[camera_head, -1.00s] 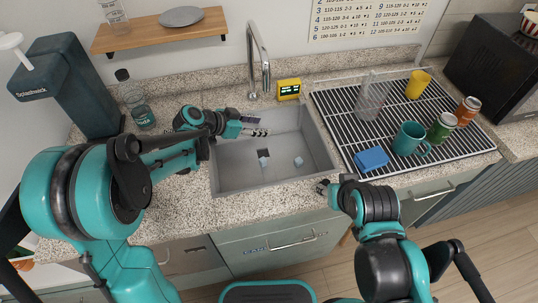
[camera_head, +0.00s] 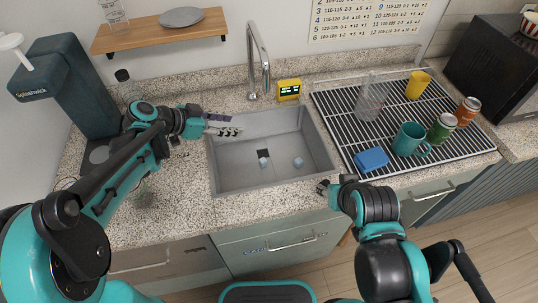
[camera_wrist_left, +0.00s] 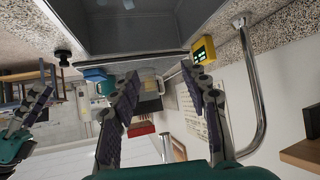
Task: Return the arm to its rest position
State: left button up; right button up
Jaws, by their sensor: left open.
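My left arm reaches in from the left, and its gripper (camera_head: 228,124) hovers around the left rim of the sink (camera_head: 222,177). The gripper is open and points right, with nothing between its fingers. In the left wrist view its two purple-padded fingers (camera_wrist_left: 160,85) stand apart with an empty gap. My right arm is folded at the lower right, and its end (camera_head: 324,187) is by the counter's front edge. Whether the right gripper is open or shut is not clear.
Two small pale pieces lie in the sink. A chrome faucet (camera_head: 264,68) and a yellow timer (camera_head: 289,89) stand behind it. A rack (camera_head: 335,119) at right holds a blue sponge (camera_head: 371,158), a teal mug (camera_head: 409,139) and other items. A dark soda machine (camera_head: 63,75) stands at left.

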pick_arm(q)
jog(key=s+a+f+n+y, duration=0.1)
jog(key=s+a+n+y, duration=0.1)
jog(key=s, duration=0.4)
jog(key=s+a+f+n+y, duration=0.1)
jog(key=s+a+n+y, duration=0.2)
jog(key=s, duration=0.4)
jog(key=s+a+f+n+t+y, duration=0.1)
jog(key=s+a+f+n+y, duration=0.1)
jog(key=s+n, duration=0.4)
jog(key=shift+s+a+n+y, duration=0.35)
jog(key=shift+a+y, duration=0.25)
jog(key=shift+y, duration=0.6)
